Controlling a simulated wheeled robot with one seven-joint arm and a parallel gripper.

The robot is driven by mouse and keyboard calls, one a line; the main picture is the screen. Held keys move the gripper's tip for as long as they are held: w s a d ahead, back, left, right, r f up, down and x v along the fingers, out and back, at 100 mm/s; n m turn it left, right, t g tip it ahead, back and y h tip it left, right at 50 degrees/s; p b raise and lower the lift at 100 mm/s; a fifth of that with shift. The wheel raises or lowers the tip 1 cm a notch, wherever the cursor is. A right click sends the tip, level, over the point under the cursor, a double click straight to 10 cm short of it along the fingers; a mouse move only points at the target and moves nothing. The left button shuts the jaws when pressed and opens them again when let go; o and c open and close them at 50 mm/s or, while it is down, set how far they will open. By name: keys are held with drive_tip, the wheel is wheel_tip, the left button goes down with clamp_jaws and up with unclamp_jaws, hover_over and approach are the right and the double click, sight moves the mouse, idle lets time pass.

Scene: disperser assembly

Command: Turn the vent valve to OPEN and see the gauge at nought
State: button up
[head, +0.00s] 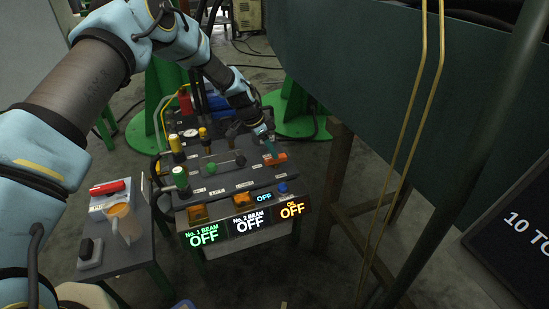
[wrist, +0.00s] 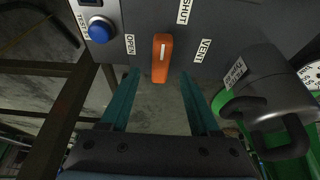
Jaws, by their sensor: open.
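The vent valve handle (wrist: 161,60) is an orange bar with a white line, by the VENT label (wrist: 203,50). In the wrist view it runs up and down, with the SHUT label (wrist: 184,11) above and slightly right and the OPEN label (wrist: 130,44) to its left. It also shows in the head view (head: 276,159). My gripper (wrist: 160,77) is open, its teal fingers apart on either side of the handle's lower end; I cannot tell whether they touch it. The gauge (head: 190,133) is a small white dial at the panel's back left; its needle is too small to read.
The dark panel (head: 228,187) holds several coloured knobs and levers. Its lit front signs (head: 247,224) read OFF. A blue button (wrist: 100,30) is left of the valve. A black padlock-like piece (wrist: 275,125) is at right.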

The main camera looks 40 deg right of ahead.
drive_tip(key=shift+x, duration=2.15)
clamp_jaws()
